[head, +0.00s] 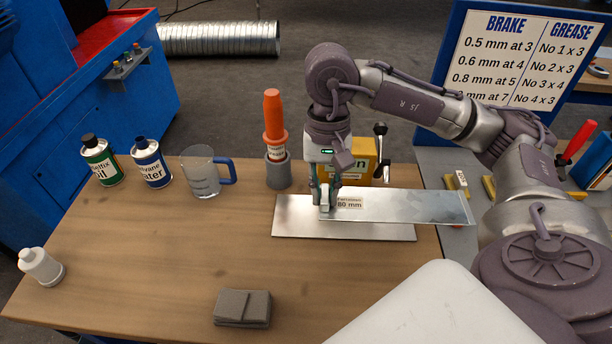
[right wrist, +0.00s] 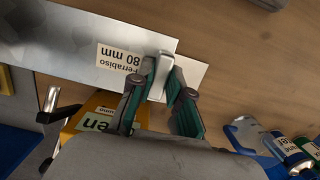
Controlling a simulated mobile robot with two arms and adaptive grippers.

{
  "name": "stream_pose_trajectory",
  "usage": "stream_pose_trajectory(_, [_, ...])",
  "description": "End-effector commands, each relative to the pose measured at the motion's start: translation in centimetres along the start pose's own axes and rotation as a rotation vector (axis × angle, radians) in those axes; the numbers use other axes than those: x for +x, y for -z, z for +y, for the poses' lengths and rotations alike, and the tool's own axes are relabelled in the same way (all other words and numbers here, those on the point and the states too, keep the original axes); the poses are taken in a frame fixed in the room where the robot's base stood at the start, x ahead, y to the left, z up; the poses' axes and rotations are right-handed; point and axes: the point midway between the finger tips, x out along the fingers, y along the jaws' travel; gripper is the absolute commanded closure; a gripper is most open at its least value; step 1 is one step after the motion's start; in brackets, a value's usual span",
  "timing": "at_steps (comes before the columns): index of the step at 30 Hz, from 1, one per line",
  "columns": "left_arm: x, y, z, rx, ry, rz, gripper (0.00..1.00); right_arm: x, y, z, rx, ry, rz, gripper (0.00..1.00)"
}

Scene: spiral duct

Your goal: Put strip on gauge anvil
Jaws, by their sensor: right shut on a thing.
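A long, shiny metal strip (head: 410,206) with a label reading 80 mm extends right from my right gripper (head: 325,204) in the head view. The gripper is shut on the strip near its left end. In the right wrist view the strip (right wrist: 70,40) passes in front of the gripper (right wrist: 160,78), with a pale piece between the green-lined fingers. A second metal sheet (head: 300,227) lies on the table below the strip. A yellow block (head: 364,158) with a partly hidden label and a black-handled lever (head: 380,140) stand just behind. I cannot make out the gauge anvil. My left gripper is out of view.
An orange-topped tool (head: 273,125) stands in a grey holder (head: 279,172) left of the gripper. A measuring jug (head: 202,175), two cans, a white bottle (head: 41,266) and grey pads (head: 242,308) are on the wooden table (head: 160,255). Its front middle is mostly clear.

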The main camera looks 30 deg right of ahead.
Motion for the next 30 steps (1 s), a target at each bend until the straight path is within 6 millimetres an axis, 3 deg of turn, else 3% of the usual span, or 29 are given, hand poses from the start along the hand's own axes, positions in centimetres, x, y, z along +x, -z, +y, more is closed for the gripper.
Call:
stream_pose_trajectory(6, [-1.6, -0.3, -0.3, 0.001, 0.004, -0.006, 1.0, 2.4, 2.7, -4.7, 0.001, 0.0, -0.005, 1.0])
stream_pose_trajectory(12, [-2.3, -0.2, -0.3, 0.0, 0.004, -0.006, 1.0, 4.2, 4.7, -7.7, 0.003, 0.001, -0.003, 1.0])
stream_pose_trajectory(19, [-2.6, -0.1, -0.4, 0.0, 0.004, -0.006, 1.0, 5.4, 5.4, -8.5, 0.004, -0.001, -0.001, 1.0])
stream_pose_trajectory(27, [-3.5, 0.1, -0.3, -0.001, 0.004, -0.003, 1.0, 8.7, 5.9, -8.5, 0.005, 0.002, -0.001, 1.0])
stream_pose_trajectory(30, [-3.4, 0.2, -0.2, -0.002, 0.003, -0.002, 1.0, 8.8, 5.9, -8.5, 0.004, 0.003, 0.001, 1.0])
